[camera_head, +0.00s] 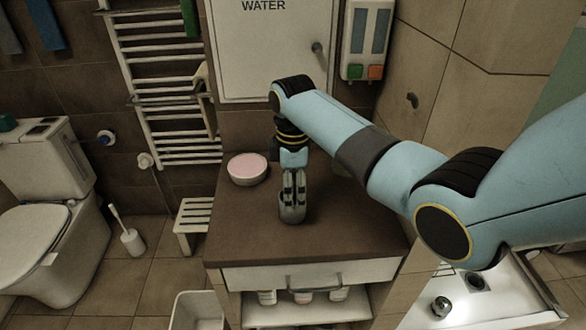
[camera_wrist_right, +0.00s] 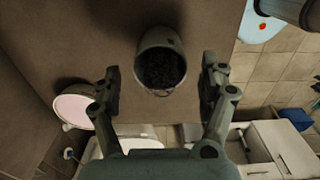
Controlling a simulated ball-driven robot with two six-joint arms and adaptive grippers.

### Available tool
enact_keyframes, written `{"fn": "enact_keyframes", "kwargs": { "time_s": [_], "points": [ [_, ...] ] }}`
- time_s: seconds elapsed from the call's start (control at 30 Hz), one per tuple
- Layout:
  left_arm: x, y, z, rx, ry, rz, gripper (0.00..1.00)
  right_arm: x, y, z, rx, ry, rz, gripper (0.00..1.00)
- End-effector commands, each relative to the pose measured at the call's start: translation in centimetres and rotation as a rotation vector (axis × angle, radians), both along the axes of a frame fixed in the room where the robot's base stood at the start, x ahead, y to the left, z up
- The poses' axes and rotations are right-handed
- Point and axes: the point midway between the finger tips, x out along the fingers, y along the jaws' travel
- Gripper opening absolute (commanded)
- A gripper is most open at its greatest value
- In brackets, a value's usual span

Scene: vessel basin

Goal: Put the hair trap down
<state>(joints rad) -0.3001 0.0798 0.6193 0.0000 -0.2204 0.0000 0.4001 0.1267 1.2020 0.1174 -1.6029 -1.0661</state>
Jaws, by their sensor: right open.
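The hair trap (camera_wrist_right: 161,66) is a small grey cup with dark matter inside. It shows between the two fingers of my right gripper (camera_wrist_right: 160,90) in the wrist view, with a gap on each side. In the head view the hair trap (camera_head: 292,214) appears on the brown counter top (camera_head: 340,225), partly hidden by my right gripper (camera_head: 293,190). My right gripper is open and points down over it. My left gripper is in neither view.
A white bowl with pink contents (camera_head: 248,169) stands at the counter's back left. A towel radiator (camera_head: 165,100) and a white cabinet (camera_head: 265,60) are behind. A drawer (camera_head: 300,277) is below the counter. A round metal piece (camera_head: 441,306) lies near a drain hole (camera_head: 476,282) at right.

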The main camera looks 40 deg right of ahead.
Motion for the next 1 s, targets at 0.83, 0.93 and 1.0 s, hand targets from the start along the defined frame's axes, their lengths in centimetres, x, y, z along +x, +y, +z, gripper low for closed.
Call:
{"fn": "enact_keyframes", "kwargs": {
  "time_s": [0.83,0.93,1.0],
  "points": [
    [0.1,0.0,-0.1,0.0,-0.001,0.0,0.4,0.0,0.0,10.8,0.0,0.0,0.0,0.77],
    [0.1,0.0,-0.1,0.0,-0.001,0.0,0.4,0.0,0.0,10.8,0.0,0.0,0.0,0.77],
    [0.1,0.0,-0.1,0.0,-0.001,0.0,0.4,0.0,0.0,10.8,0.0,0.0,0.0,0.77]
  ]
}}
